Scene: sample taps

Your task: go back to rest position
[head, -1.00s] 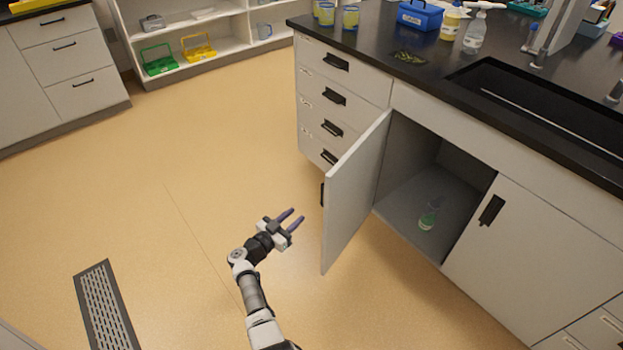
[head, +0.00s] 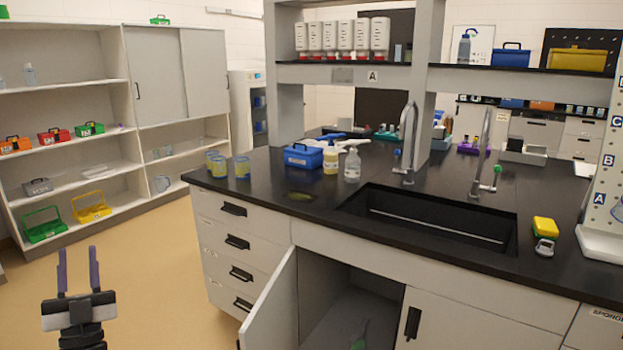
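My gripper (head: 78,270) is at the lower left of the head view, pointing up. Its two dark fingers are apart with nothing between them. It is over the floor, left of the bench and clear of the open cabinet door (head: 270,310).
The black bench top (head: 310,217) holds yellow-and-blue cups (head: 242,167), a blue box (head: 303,156), bottles (head: 352,165) and a sink (head: 430,220) with taps (head: 406,145). Shelves (head: 75,100) stand at the left. Floor (head: 150,270) between shelves and bench is free.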

